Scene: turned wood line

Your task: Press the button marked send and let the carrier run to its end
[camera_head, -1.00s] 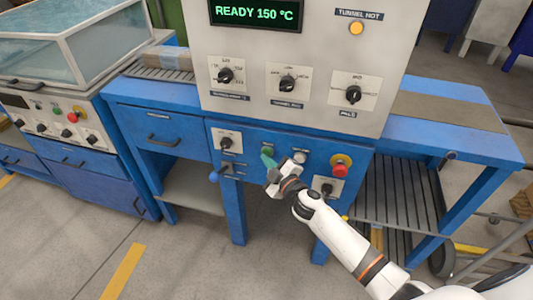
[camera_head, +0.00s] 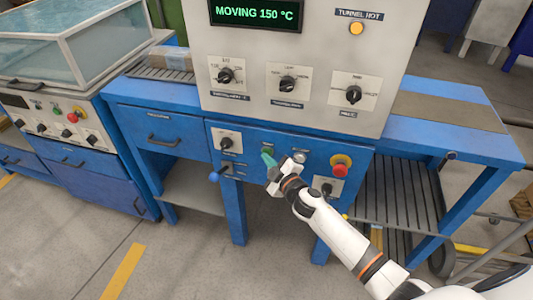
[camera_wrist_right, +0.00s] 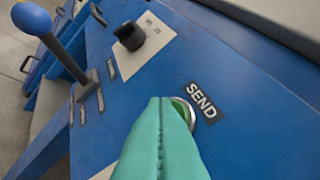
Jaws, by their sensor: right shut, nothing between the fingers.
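The green send button (camera_wrist_right: 184,112) sits in a metal ring on the blue panel, beside a label reading SEND (camera_wrist_right: 201,100) in the right wrist view. My right gripper (camera_wrist_right: 160,105) is shut and empty. Its teal fingertips cover part of the button in that view; I cannot tell whether they touch it. In the head view the right gripper (camera_head: 268,160) is at the front panel, by the button. The display (camera_head: 255,14) reads "MOVING 150 °C". The carrier cannot be made out. My left gripper is not in view.
A blue-knobbed lever (camera_head: 214,176) is left of the gripper. A red stop button (camera_head: 340,169) on yellow and a pale button (camera_head: 299,157) are to the right. Several black knobs are above. The amber TUNNEL HOT lamp (camera_head: 357,28) is lit.

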